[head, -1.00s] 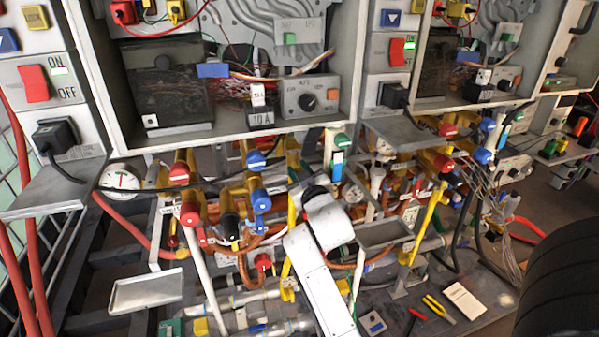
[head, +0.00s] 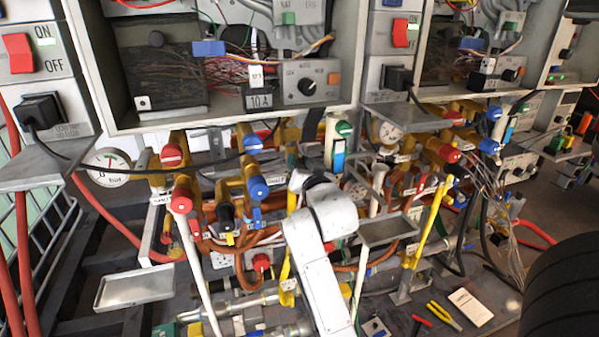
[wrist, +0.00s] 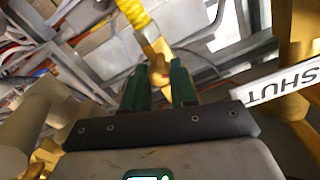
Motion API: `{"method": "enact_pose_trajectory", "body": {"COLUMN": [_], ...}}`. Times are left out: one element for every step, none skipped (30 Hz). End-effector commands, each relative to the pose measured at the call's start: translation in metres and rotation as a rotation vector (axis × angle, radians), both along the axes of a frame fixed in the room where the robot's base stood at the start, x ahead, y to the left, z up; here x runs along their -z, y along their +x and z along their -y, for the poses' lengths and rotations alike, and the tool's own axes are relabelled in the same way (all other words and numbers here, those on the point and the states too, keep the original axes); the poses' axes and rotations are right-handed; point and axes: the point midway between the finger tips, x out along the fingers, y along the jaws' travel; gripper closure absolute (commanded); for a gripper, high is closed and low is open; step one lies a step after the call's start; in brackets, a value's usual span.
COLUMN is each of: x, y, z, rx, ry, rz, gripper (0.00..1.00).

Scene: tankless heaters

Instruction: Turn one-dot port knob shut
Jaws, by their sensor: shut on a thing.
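In the wrist view my gripper (wrist: 160,88) has two green fingers on a dark bar. They are closed on a small brass-yellow knob (wrist: 158,68), with a yellow ribbed piece (wrist: 136,14) just beyond it. No dot mark on the knob is legible, so I cannot tell from marks which port it belongs to. A white tag reading "SHUT" (wrist: 280,84) is right of the fingers, apart from them. In the head view my white arm (head: 318,250) reaches up among the pipes, and my fingers and the held knob are hidden there.
Brass valves with red, blue, black and green caps (head: 181,198) crowd around my arm. A grey shelf (head: 388,231) is just right of it. Yellow levers (head: 428,221) and loose wires (head: 500,200) stand further right. An empty tray (head: 135,288) is lower left.

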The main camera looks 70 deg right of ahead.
Motion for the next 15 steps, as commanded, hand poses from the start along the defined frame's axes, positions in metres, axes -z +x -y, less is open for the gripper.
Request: {"method": "enact_pose_trajectory", "body": {"x": [0.0034, 0.0033, 0.0032, 0.0031, 0.0029, 0.0030, 0.0033, 0.0035, 0.0033, 0.0030, 0.0030, 0.0031, 0.0032, 0.0034, 0.0036], "y": [0.0006, 0.0005, 0.0005, 0.0005, 0.0006, 0.0004, 0.0002, 0.0000, -0.0001, 0.0001, 0.0001, 0.0001, 0.0001, 0.0000, -0.0002], "z": [-0.0004, -0.0004, -0.0004, -0.0004, -0.0004, -0.0002, 0.0000, 0.0001, 0.0001, 0.0000, -0.0001, -0.0001, -0.0001, 0.0002, 0.0003], "rx": [-0.001, -0.001, -0.001, -0.001, -0.002, -0.002, -0.001, -0.001, -0.001, -0.001, -0.002, -0.002, -0.002, -0.002, -0.002], "ry": [0.028, 0.046, 0.071, 0.090, 0.109, 0.134, 0.152, 0.171, 0.195, 0.213, 0.232, 0.256, 0.275, 0.294, 0.320], "rz": [0.037, 0.058, 0.087, 0.110, 0.132, 0.161, 0.182, 0.202, 0.232, 0.255, 0.276, 0.305, 0.327, 0.349, 0.377], "gripper": [1.00, 1.00, 1.00, 1.00, 1.00, 1.00, 1.00, 1.00, 1.00, 1.00, 1.00, 1.00, 1.00, 1.00, 1.00]}}
